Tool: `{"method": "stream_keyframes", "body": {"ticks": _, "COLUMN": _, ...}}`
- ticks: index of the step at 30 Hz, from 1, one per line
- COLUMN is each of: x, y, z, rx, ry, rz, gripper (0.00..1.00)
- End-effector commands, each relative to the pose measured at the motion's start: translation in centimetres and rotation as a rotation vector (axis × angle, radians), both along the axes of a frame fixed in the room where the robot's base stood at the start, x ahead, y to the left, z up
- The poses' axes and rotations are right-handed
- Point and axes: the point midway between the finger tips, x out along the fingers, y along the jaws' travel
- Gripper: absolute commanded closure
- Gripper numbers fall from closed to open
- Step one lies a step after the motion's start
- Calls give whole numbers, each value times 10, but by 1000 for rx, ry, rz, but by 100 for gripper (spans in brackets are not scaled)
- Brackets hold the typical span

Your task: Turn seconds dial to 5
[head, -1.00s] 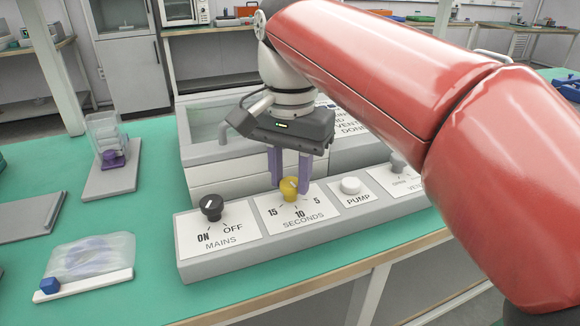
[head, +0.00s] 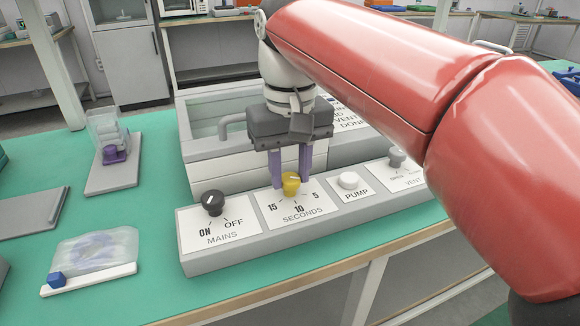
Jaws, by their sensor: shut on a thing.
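The yellow seconds dial (head: 291,187) sits on the SECONDS plate (head: 318,207) of the grey control panel, with the marks 15, 10 and 5 printed in front of it from left to right. My gripper (head: 290,177) points down at the dial, its purple fingers on either side of it and shut on it. The fingers hide part of the dial. Its pale pointer line is small, and I cannot tell exactly which mark it faces.
The black mains knob (head: 213,202) stands left of the dial. The white pump button (head: 349,181) and grey vent knob (head: 397,158) are to its right. A clear bag (head: 95,248) lies on the green bench at left. My arm crosses the upper right.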

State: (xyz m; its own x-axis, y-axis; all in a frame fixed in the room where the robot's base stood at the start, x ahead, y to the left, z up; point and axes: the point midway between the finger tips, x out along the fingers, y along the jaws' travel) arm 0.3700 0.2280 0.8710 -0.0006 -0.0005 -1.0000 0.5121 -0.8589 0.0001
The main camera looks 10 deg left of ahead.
Motion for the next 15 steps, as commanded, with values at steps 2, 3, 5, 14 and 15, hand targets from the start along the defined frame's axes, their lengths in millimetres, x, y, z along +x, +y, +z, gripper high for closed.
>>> {"method": "stream_keyframes", "body": {"ticks": 2, "x": 0, "y": 0, "z": 1, "rx": 2, "ry": -3, "rz": 31, "gripper": 92}}
{"method": "stream_keyframes", "body": {"ticks": 3, "x": 0, "y": 0, "z": 1, "rx": 2, "ry": -3, "rz": 45, "gripper": 92}}
{"method": "stream_keyframes", "body": {"ticks": 5, "x": 0, "y": 0, "z": 1, "rx": 2, "ry": -3, "rz": 62, "gripper": 92}}
{"method": "stream_keyframes", "body": {"ticks": 14, "x": 0, "y": 1, "z": 1, "rx": 2, "ry": -3, "rz": 96, "gripper": 92}}
{"method": "stream_keyframes", "body": {"ticks": 15, "x": 0, "y": 1, "z": 1, "rx": 2, "ry": -3, "rz": 96, "gripper": 92}}
